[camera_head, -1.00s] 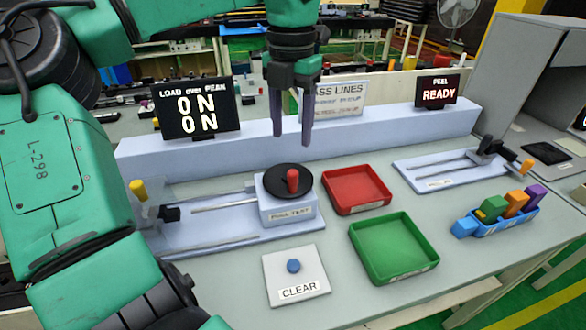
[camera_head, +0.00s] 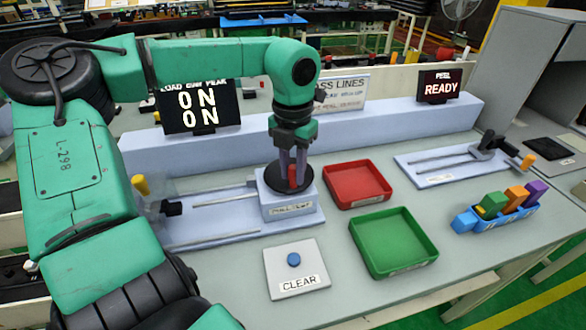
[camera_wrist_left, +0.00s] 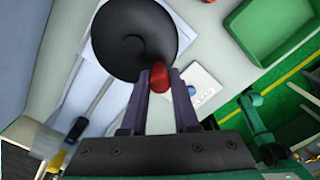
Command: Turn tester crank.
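The tester crank is a black disc (camera_head: 272,183) with an upright red knob (camera_head: 292,174), on top of a pale box labelled like "PULL TEST" (camera_head: 290,208). My left gripper (camera_head: 292,182) reaches down over the disc with one finger on each side of the knob. In the left wrist view the red knob (camera_wrist_left: 159,76) sits between the two fingertips (camera_wrist_left: 160,82), with hardly any gap; the fingers look closed on it. The black disc (camera_wrist_left: 128,42) lies beyond. My right gripper is not in view.
A red tray (camera_head: 384,196) and a green tray (camera_head: 428,246) stand right of the box. A CLEAR pad with a blue button (camera_head: 293,260) lies in front. A blue holder (camera_head: 466,222) with colored clips and a second slide fixture (camera_head: 430,179) are farther right. The right screen (camera_head: 453,88) reads "READY".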

